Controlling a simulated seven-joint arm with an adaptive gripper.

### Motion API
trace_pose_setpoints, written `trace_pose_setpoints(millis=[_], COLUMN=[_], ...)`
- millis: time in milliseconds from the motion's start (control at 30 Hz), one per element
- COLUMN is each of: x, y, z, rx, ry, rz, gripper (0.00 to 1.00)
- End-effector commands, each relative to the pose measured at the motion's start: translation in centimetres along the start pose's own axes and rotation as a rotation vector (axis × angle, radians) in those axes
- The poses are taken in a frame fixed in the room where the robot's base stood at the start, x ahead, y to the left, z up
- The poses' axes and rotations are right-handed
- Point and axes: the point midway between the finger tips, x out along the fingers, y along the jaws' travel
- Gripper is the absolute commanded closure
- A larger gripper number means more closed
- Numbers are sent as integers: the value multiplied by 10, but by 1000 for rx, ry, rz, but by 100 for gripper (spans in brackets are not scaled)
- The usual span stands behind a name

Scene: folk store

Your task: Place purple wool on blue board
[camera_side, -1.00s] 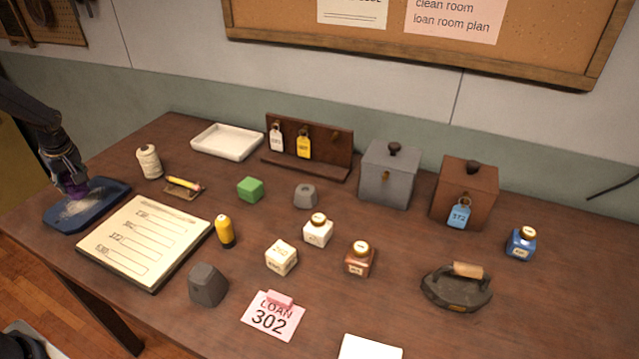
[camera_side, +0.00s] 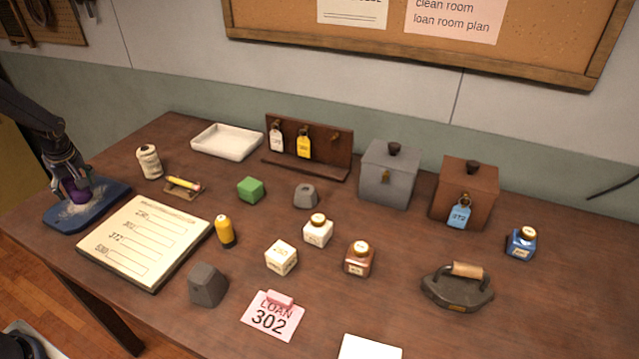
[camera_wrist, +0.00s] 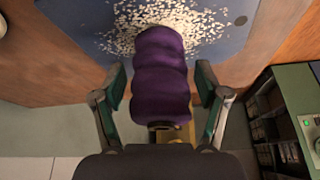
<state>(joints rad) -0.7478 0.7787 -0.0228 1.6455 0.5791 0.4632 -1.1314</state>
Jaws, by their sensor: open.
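The purple wool (camera_side: 76,190) is a ridged spool at the left end of the table, over the blue board (camera_side: 97,211). In the wrist view the purple wool (camera_wrist: 160,75) lies between the two fingers, with gaps on both sides. Its far end overlaps pale flakes on the blue board (camera_wrist: 85,22). My gripper (camera_side: 74,182) is open around the wool and clear of its sides. The side view suggests the wool rests on the board, but the fingers partly hide its underside.
A white thread spool (camera_side: 149,161) and a pencil on a small stand (camera_side: 183,187) are right of the board. A form board (camera_side: 146,240) lies close in front.

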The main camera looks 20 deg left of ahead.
Motion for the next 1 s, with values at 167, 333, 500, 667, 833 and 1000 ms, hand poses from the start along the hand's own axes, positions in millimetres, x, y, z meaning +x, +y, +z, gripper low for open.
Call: trace_pose_setpoints(millis=[167, 333, 500, 667, 833, 1000], x=[-18, -57, -93, -115, -145, -235], y=[0, 1, 0, 0, 7, 21], z=[-2, -3, -2, -2, 10, 70], rx=[-1, -1, -1, -1, 52, 310], ry=[3, 5, 4, 2, 4, 15], rz=[1, 3, 3, 1, 25, 136], gripper=[26, 26, 26, 26, 26, 26])
